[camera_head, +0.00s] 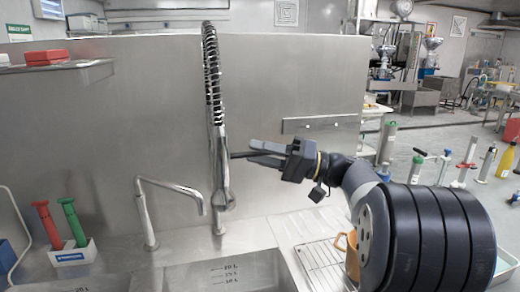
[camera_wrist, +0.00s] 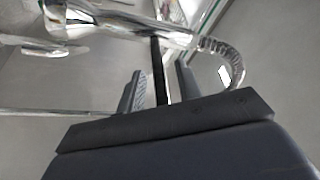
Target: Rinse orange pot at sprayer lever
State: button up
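The sprayer (camera_head: 222,190) hangs upright from its spring hose (camera_head: 212,85) over the sink. Its thin dark lever (camera_head: 238,155) sticks out to the right, toward my gripper (camera_head: 252,152). In the wrist view the chrome sprayer (camera_wrist: 120,22) lies across the top, and the black lever (camera_wrist: 158,65) runs between my two fingers. Gaps show on both sides of the lever, so my gripper is open around it and not clamped. The orange pot (camera_head: 341,241) is at the drying rack (camera_head: 318,262), right of the sink; my arm hides most of it.
The sink basin (camera_head: 225,273) lies below the sprayer. A bent chrome faucet (camera_head: 145,215) stands to its left. Red and green handled tools (camera_head: 62,222) stand in a white holder at far left. A steel splash wall (camera_head: 110,120) rises behind.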

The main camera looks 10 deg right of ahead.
jog(key=shift+a, duration=0.15)
grip_shut()
dwell(0.4)
